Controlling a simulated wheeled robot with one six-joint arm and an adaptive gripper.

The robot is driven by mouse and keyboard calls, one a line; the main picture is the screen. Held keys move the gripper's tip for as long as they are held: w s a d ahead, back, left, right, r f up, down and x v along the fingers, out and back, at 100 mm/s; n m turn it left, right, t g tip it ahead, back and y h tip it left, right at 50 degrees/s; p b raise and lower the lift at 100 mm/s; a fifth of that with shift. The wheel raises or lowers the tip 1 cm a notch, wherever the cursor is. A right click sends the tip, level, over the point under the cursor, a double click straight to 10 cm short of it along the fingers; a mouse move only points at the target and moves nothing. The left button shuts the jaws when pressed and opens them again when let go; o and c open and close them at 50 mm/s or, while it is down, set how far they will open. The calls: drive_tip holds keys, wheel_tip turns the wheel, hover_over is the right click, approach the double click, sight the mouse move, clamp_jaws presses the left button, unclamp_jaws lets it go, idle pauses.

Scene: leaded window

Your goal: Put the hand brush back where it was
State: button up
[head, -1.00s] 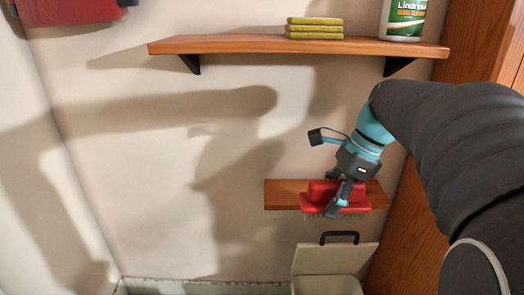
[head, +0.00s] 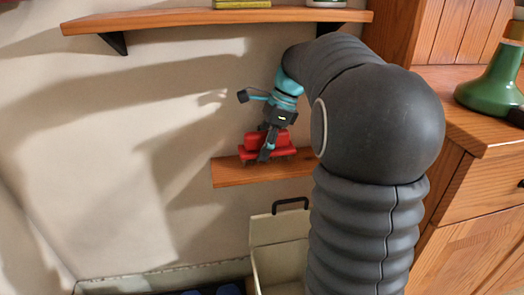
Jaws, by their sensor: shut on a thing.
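The red hand brush (head: 282,139) is at the lower wooden shelf (head: 235,175) on the wall in the head view. Its bristles point down towards the shelf board. My gripper (head: 265,153) is shut on the brush from above and in front, and its fingers cover part of the red body. I cannot tell whether the bristles touch the board or hang just above it.
Below the brush stands an open pale box with a black handle (head: 275,230). Wall left of the lower shelf is clear.

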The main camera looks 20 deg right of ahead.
drive_tip(key=shift+f, duration=0.55)
drive_tip(key=shift+f, duration=0.1)
drive_tip(key=o, duration=1)
drive_tip(key=shift+r, duration=0.2)
drive_tip(key=d, duration=0.4)
drive_tip(key=s+d+p, duration=0.1)
drive_tip(key=d, duration=0.3)
drive_tip(key=s+d+r, duration=0.1)
drive_tip(key=d, duration=0.3)
drive_tip(key=shift+s+d, duration=0.15)
drive_tip(key=shift+s, duration=0.1)
